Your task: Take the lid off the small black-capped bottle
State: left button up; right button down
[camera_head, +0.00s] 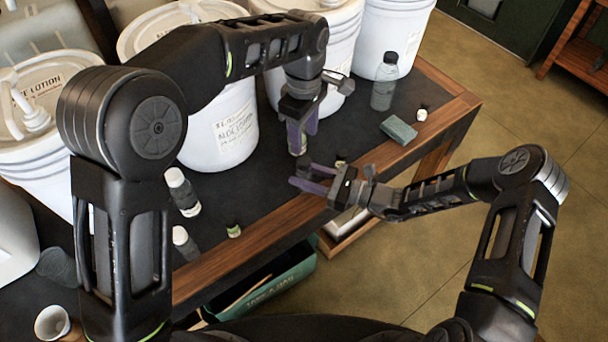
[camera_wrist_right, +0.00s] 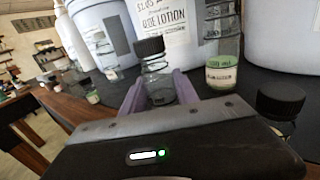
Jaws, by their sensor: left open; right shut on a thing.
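The small black-capped bottle (camera_wrist_right: 158,86) is clear, and its black cap (camera_wrist_right: 149,46) is on it in the right wrist view. My right gripper (camera_head: 306,177) is shut on its body, with purple fingers on both sides and the cap above them. In the head view I cannot clearly make out this bottle between the fingers. My left gripper (camera_head: 302,135) is open and points down, above and behind the right one.
Large white buckets (camera_head: 222,125) line the table's back. White-capped bottles (camera_head: 183,193) stand left. Another black-capped bottle (camera_wrist_right: 280,102) is close right of my right gripper. The wooden table edge (camera_head: 240,255) is in front.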

pick_arm(q)
jog(key=shift+w+a+f, duration=0.15)
jog(key=shift+a+f, duration=0.05)
jog(key=shift+a, duration=0.15)
jog(key=m, duration=0.4)
jog(key=shift+f, duration=0.1)
jog(key=m, duration=0.4)
jog(key=shift+m, duration=0.4)
jog(key=m, duration=0.5)
jog(key=shift+d, duration=0.1)
jog(key=m, duration=0.7)
jog(key=shift+d+m, duration=0.1)
jog(key=shift+m, duration=0.3)
jog(key=m, duration=0.4)
jog(key=shift+m, duration=0.4)
jog(key=m, duration=0.2)
jog(key=shift+d+m, duration=0.1)
jog(key=shift+m, duration=0.3)
jog(key=m, duration=0.5)
jog(key=shift+d+r, duration=0.1)
jog(key=shift+r, duration=0.1)
jog(key=m, duration=0.5)
jog(key=shift+r, duration=0.1)
jog(key=m, duration=1)
